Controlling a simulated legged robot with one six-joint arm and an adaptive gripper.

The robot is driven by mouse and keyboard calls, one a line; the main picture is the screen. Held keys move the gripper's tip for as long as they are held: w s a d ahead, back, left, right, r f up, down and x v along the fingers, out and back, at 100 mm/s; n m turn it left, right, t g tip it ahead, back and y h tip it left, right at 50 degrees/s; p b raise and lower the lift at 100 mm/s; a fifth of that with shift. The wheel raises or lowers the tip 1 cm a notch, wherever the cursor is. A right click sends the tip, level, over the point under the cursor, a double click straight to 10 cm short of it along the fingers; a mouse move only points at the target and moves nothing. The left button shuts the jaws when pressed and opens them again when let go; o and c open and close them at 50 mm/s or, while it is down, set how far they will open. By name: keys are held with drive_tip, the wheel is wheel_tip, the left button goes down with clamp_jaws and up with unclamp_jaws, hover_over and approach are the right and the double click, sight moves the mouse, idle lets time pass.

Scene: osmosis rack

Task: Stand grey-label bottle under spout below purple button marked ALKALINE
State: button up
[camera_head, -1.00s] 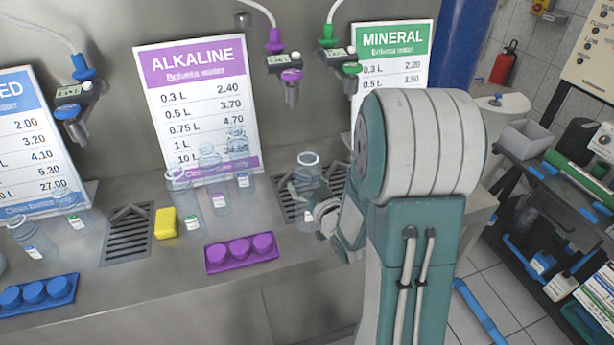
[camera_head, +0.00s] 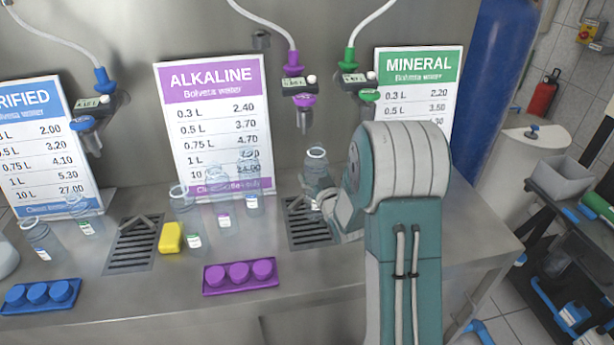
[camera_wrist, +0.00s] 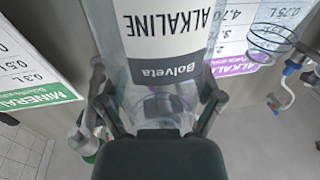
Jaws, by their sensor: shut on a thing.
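The bottle (camera_head: 317,165) is clear, with its open mouth up. In the wrist view its label (camera_wrist: 165,68) has a dark grey band reading Bolveta and a white part reading ALKALINE. My gripper (camera_head: 322,200) is shut around the bottle, with a finger on each side in the wrist view (camera_wrist: 160,100). The bottle is over the right drain grate (camera_head: 309,232), below and slightly right of the ALKALINE spout (camera_head: 304,120) in the picture. The purple button (camera_head: 303,100) is above that spout. My gripper hides the bottle's base, so I cannot tell whether it touches the grate.
Several other bottles (camera_head: 228,215) stand left of the grate, near a yellow block (camera_head: 171,238). A purple cap tray (camera_head: 241,289) lies in front. The ALKALINE price board (camera_head: 212,125) and MINERAL board (camera_head: 425,65) stand behind. The counter's front right is clear.

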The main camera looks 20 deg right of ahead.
drive_tip(key=w, duration=0.1)
drive_tip(key=w+a, duration=0.1)
drive_tip(key=w, duration=0.2)
drive_tip(key=shift+w+a+r, duration=0.1)
drive_tip(key=shift+w+a, duration=0.2)
drive_tip(key=f, duration=0.3)
drive_tip(key=shift+w+d+f, duration=0.2)
drive_tip(key=shift+f, duration=0.05)
drive_tip(key=shift+c, duration=0.3)
drive_tip(key=shift+d+f, duration=0.1)
drive_tip(key=shift+d, duration=0.2)
drive_tip(key=o, duration=0.7)
drive_tip(key=shift+o, duration=0.2)
drive_tip(key=shift+a, duration=0.35)
